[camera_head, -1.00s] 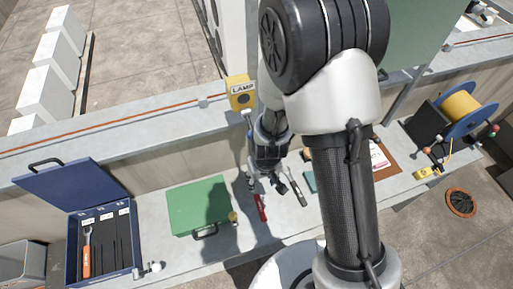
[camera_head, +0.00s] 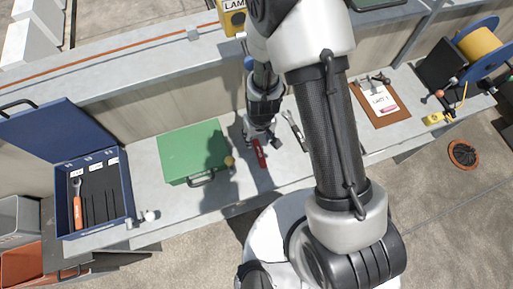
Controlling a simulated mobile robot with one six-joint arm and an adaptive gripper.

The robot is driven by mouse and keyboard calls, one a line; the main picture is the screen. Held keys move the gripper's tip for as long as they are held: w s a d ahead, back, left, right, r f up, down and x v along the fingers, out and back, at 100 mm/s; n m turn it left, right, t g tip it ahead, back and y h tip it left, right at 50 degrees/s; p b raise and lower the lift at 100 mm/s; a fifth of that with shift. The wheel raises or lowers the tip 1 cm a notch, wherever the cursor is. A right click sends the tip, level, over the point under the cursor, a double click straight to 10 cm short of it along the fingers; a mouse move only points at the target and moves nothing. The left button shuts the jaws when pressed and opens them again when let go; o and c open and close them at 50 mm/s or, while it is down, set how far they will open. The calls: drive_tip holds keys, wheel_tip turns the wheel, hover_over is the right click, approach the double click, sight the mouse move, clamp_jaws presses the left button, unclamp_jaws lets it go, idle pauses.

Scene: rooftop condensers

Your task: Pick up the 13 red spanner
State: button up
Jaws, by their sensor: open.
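The red spanner (camera_head: 260,154) lies on the grey bench, just right of the green case. Only its red part shows clearly, and its upper end is hidden by my gripper. My gripper (camera_head: 262,144) points down over the spanner's upper end, with its fingers apart. I cannot tell whether the fingers touch the spanner. An orange-handled spanner (camera_head: 77,208) lies in the left slot of the open blue case (camera_head: 128,206).
The green case (camera_head: 190,150) lies shut left of my gripper. A grey tool (camera_head: 294,130) lies to the right. A clipboard (camera_head: 382,105) and a yellow cable reel (camera_head: 480,46) are farther right. The yellow lamp box (camera_head: 233,18) is on the ledge behind.

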sight(257, 143)
drive_tip(key=shift+w+a+f+b, duration=0.1)
drive_tip(key=shift+w+f+b, duration=0.05)
drive_tip(key=shift+f+b, duration=1.25)
drive_tip(key=shift+w+a+f+b, duration=0.15)
drive_tip(key=shift+f+b, duration=0.95)
drive_tip(key=shift+f, duration=0.6)
drive_tip(key=shift+d+r, duration=0.1)
drive_tip(key=shift+c, duration=0.2)
clamp_jaws()
